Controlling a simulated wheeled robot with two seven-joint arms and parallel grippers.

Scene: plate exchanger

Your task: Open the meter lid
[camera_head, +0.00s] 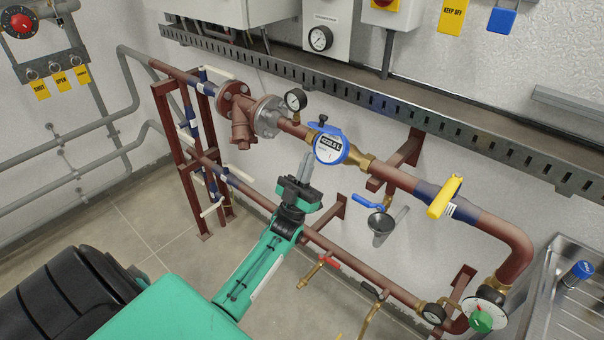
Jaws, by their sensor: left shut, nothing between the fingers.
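The meter (329,150) is a round gauge with a blue rim, a white face and a digit display, set in the upper brown pipe between brass fittings. Its face and digits show. A blue piece with a small dark knob is at its upper edge; I cannot tell how the lid sits from this view. My left gripper (307,156) is shut and empty, its grey fingers pointing up just left of and below the meter in the picture. I cannot tell whether they touch it. My right gripper is not in view.
A pressure gauge (295,100) stands on the pipe left of the meter. A yellow-handled valve (445,196) is to the right. A blue-handled tap with a funnel (380,222) is below right. A perforated cable tray (400,97) runs along the wall above.

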